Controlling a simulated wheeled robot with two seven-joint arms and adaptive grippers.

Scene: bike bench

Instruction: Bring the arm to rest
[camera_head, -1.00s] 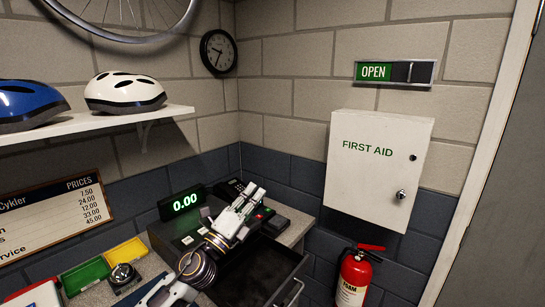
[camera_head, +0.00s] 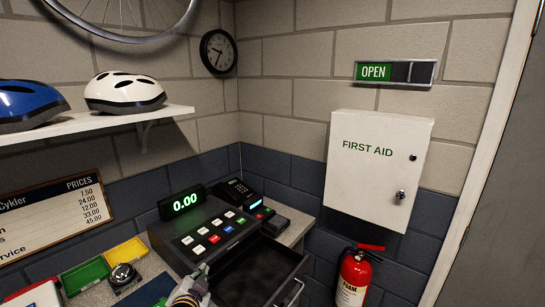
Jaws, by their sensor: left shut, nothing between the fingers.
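My left gripper (camera_head: 201,272) shows at the bottom edge of the head view, in front of the cash register (camera_head: 205,228). Its fingers are shut with nothing between them, and most of my left arm is out of the picture. The register's display reads 0.00, and its drawer (camera_head: 262,278) stands open to the right of the gripper. My right gripper is not in view.
A service bell (camera_head: 123,275) and green (camera_head: 85,275) and yellow (camera_head: 127,252) trays sit left of the register. A card terminal (camera_head: 281,220) stands to its right. A first aid cabinet (camera_head: 375,180) and a fire extinguisher (camera_head: 354,278) are at the right wall.

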